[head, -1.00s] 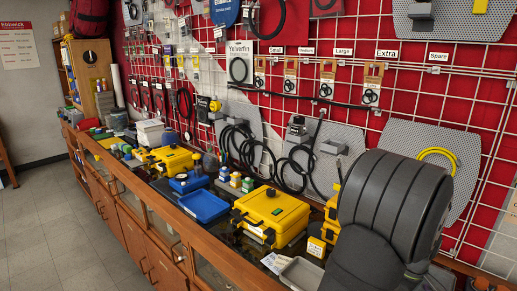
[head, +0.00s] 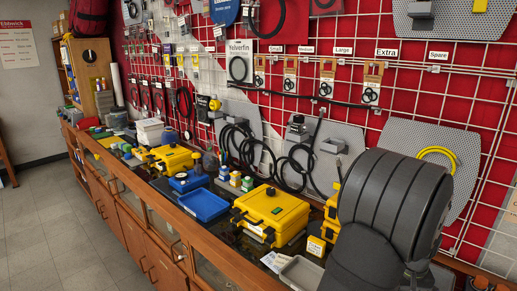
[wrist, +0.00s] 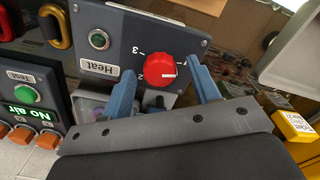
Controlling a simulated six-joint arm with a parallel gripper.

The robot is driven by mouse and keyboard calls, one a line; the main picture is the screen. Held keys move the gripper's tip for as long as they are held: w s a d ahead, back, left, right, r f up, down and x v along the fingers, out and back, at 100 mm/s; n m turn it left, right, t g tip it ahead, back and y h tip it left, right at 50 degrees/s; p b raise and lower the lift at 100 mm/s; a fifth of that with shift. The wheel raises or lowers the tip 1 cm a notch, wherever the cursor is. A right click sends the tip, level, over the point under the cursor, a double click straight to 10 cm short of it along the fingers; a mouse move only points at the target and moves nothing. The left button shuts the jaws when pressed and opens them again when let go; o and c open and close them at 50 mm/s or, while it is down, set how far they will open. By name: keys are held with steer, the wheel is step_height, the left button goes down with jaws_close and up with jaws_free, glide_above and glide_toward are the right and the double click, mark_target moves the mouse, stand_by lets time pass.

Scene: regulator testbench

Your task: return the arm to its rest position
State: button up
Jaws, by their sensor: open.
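My gripper (wrist: 158,92) shows in the wrist view with its two blue-grey fingers spread apart and nothing between them that I can see held. In the head view, a dark rounded part of my arm fills the lower right, and the gripper is not visible there.
A "No air" panel (wrist: 38,112) with orange switches stands at the left in the wrist view. In the head view, yellow cases (head: 270,213), a blue tray (head: 204,205) and a grey tray (head: 300,272) crowd the counter. A white grid (head: 420,90) with hanging goods rises behind. The floor (head: 50,235) is clear.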

steer(key=shift+m, duration=2.3)
steer(key=n, duration=1)
